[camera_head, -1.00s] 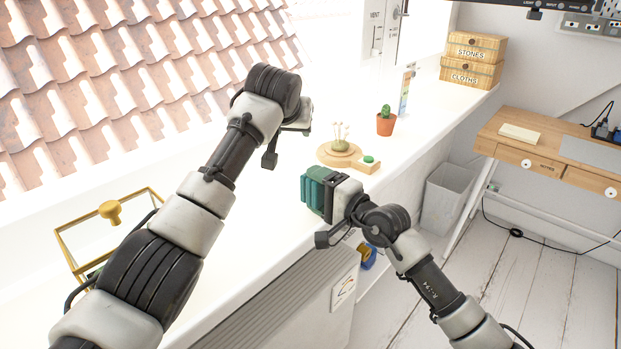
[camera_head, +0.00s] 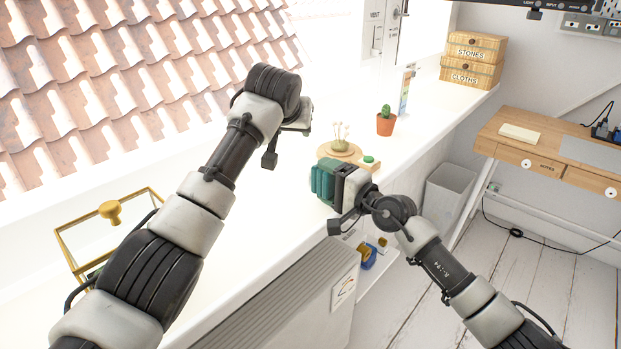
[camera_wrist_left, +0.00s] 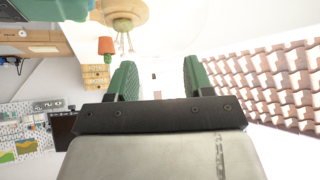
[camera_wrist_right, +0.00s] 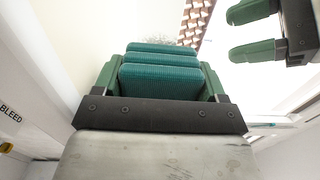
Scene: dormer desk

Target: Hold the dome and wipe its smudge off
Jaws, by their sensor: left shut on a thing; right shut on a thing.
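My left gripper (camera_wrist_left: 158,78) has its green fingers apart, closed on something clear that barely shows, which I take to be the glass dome. The dome's outline and its smudge cannot be made out against the bright background. The left gripper also shows at the upper right of the right wrist view (camera_wrist_right: 254,32). My right gripper (camera_wrist_right: 162,82) is shut on a teal ribbed wiping pad (camera_wrist_right: 160,80), which also shows in the head view (camera_head: 322,182). The pad is apart from the left gripper's fingers, below and to the right in the head view.
A round wooden base (camera_head: 350,155) with a small plant stands on the white sill, next to a small block with a green top (camera_head: 369,162). A potted cactus (camera_head: 386,122) is behind. A gold-framed glass box (camera_head: 66,240) stands at left. A bin (camera_head: 449,195) is at right.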

